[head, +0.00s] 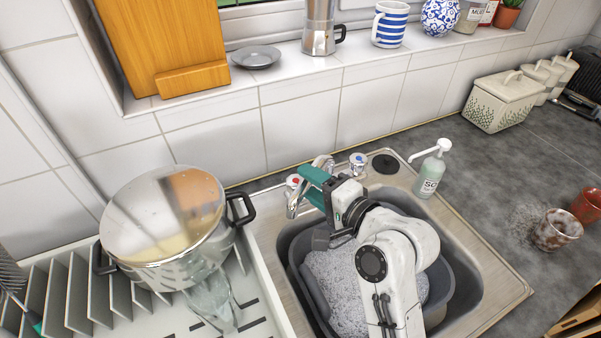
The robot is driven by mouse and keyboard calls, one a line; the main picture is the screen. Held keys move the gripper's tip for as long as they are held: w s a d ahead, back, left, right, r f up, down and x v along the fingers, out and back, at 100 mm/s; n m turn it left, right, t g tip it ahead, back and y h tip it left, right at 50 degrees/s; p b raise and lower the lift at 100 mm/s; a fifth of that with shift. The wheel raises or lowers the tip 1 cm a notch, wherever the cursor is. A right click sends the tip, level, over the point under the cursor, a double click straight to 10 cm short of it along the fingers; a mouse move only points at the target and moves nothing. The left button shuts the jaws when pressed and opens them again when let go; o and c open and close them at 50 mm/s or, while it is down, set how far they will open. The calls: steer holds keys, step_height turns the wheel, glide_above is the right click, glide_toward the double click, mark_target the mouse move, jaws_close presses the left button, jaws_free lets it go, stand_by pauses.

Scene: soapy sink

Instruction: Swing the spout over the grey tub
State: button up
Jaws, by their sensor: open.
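The chrome tap stands at the back edge of the sink, with a red-marked knob (293,181) and a blue-marked knob (358,160). A chrome part that looks like its spout (292,207) shows at the left of my gripper, partly hidden by it. My gripper (309,184) has teal fingers and is open at the tap, close to the chrome. I cannot tell whether it touches. The grey tub (298,262) sits in the sink under my arm and holds white suds. My arm hides part of the tub.
A large lidded pot (165,225) and a clear glass (212,300) stand on the white rack at left. A soap dispenser (431,172) stands behind the sink at right. Two cups, one speckled (557,230) and one red (588,205), stand on the right counter.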

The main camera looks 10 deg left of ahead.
steer(key=shift+x, duration=1.75)
steer(key=shift+c, duration=0.5)
steer(key=shift+s, duration=0.1)
jaws_close()
